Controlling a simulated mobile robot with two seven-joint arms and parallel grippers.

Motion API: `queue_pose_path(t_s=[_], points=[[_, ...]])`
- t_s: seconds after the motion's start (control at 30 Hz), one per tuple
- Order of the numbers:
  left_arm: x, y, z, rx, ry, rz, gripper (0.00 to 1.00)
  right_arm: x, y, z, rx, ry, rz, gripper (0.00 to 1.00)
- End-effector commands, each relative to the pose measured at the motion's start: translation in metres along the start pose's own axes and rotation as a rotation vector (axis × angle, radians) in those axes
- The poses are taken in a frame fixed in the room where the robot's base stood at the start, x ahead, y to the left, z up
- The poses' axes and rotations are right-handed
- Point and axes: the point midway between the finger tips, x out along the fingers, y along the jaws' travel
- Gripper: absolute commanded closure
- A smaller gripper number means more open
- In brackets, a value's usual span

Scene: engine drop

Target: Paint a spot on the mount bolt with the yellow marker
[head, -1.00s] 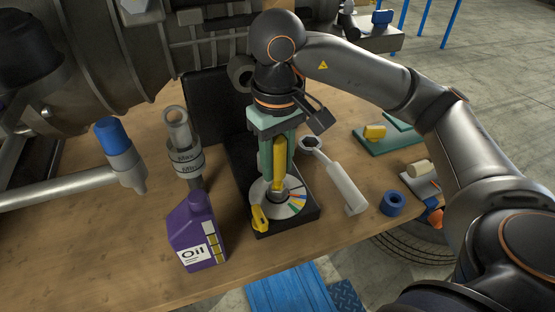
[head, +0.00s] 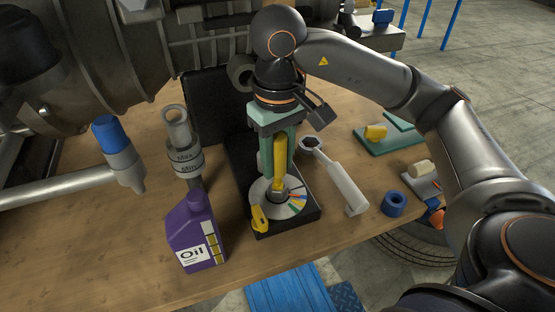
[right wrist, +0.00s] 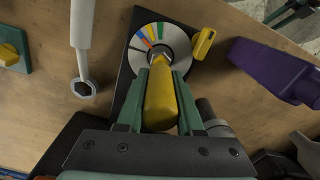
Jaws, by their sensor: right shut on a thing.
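My right gripper (head: 278,172) is shut on the yellow marker (head: 279,150), which points down. The marker also shows between the green fingers in the right wrist view (right wrist: 160,104). Its lower end is over the middle of a round disc (head: 258,193) with coloured segments, on a black base. The mount bolt appears to be at the disc's centre, largely hidden by the marker. I cannot tell whether the tip touches it, and no paint spot can be made out. My left gripper is not in view.
A small yellow piece (head: 259,218) sits at the disc's front edge. A purple oil bottle (head: 196,236) stands to the left and a ring-ended, white-handled tool (head: 342,181) lies to the right. A blue ring (head: 394,203) is further right. The front middle of the table is clear.

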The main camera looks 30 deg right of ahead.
Motion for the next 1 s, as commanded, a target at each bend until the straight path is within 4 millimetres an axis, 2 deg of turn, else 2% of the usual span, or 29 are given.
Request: queue_pose_path(t_s=[0.17, 0.6, 1.0], points=[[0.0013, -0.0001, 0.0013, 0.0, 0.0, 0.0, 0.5, 0.0008, 0.0029, -0.0028, 0.001, 0.0, 0.0, 1.0], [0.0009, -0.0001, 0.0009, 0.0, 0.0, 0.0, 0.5, -0.0006, -0.0041, 0.0047, 0.0, -0.001, 0.0, 1.0], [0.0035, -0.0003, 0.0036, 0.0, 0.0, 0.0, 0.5, 0.0007, 0.0029, -0.0027, 0.001, 0.0, 0.001, 1.0]])
